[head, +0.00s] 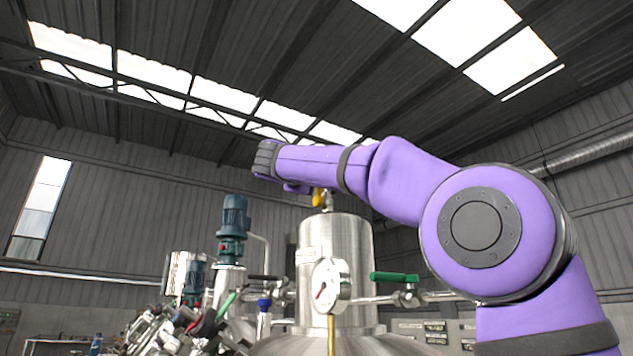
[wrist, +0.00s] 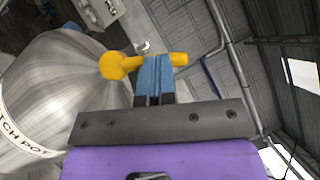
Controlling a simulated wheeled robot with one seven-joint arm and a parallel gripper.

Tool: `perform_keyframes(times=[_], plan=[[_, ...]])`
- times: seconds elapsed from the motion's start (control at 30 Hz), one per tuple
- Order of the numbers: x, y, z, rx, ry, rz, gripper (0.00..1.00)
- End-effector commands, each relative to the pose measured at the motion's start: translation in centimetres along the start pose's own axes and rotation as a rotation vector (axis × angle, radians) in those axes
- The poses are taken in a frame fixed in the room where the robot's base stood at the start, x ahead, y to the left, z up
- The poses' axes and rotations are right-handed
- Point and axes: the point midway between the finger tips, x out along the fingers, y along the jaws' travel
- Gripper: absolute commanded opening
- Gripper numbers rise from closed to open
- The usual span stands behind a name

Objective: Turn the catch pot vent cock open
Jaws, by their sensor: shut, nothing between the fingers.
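The catch pot (head: 336,238) is a tall brushed-steel vessel in the middle of the head view. In the wrist view the catch pot (wrist: 50,80) fills the left, with part of its label readable. The yellow vent cock (head: 318,198) is above the pot's top, just under my arm. In the wrist view the cock (wrist: 113,66) has a rounded end at left, and its yellow bar reappears right of my fingers. My gripper (wrist: 154,72) is shut, its blue fingers across the middle of the bar. I cannot tell if they touch it. My fingertips are not discernible in the head view.
A dial gauge (head: 326,285) is in front of the pot. A green-handled valve (head: 394,278) is on a pipe to the right. A blue-green motor (head: 233,222) and other tank equipment stand left. Above the pot is open room below the roof.

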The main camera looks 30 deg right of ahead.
Motion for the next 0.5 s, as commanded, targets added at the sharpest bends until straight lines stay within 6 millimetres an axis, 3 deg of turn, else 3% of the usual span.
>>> perform_keyframes(times=[0.5], plan=[[0.75, -0.18, 0.99, 0.002, 0.002, -0.005, 0.00]])
